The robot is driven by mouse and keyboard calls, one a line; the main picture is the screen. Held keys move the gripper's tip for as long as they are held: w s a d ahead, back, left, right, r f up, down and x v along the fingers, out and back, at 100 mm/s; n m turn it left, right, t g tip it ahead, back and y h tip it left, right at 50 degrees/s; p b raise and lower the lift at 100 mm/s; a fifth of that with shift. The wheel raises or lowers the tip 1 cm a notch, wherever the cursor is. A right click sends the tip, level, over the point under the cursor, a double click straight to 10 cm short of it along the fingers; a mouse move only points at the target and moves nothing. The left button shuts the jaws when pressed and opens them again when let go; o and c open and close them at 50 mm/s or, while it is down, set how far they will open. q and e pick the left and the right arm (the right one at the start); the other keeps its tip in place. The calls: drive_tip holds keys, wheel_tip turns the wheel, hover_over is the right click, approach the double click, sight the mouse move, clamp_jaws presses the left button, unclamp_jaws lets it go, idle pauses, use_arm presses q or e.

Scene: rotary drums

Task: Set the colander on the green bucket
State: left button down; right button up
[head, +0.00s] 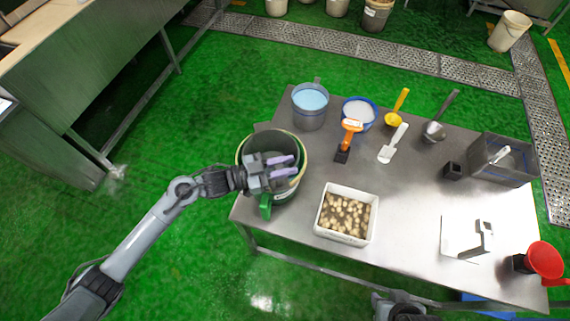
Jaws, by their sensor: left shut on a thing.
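A round grey vessel with a pale green rim, which I take to be the colander (262,139), is at the left end of the steel table. The green bucket (284,192) shows its side with a pale label just below it. The two overlap from above, so I cannot tell whether they touch. My left gripper (284,167), with purple fingers, is over the colander's right part and shut on it; the grip itself is mostly hidden. A green handle (265,206) sticks out at the lower left. My right gripper is not in view; part of my right arm shows at the bottom.
The steel table (405,225) also holds a white bin of pale lumps (345,214), a pail of blue liquid (310,104), a blue-rimmed bucket (359,112), scoops, a steel tub (503,160) and a red funnel-like piece (546,261). Bare tabletop lies right of the white bin.

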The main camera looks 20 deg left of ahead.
use_arm(q)
drive_tip(key=shift+f, duration=0.5)
drive_tip(key=c, duration=0.8)
unclamp_jaws()
drive_tip(key=shift+c, duration=0.2)
drive_tip(key=shift+a, duration=0.1)
drive_tip(key=b+v, duration=0.2)
drive_tip(key=v, duration=0.8)
drive_tip(key=shift+s+a, duration=0.2)
drive_tip(key=shift+s, duration=0.1)
drive_tip(key=shift+f, duration=0.1)
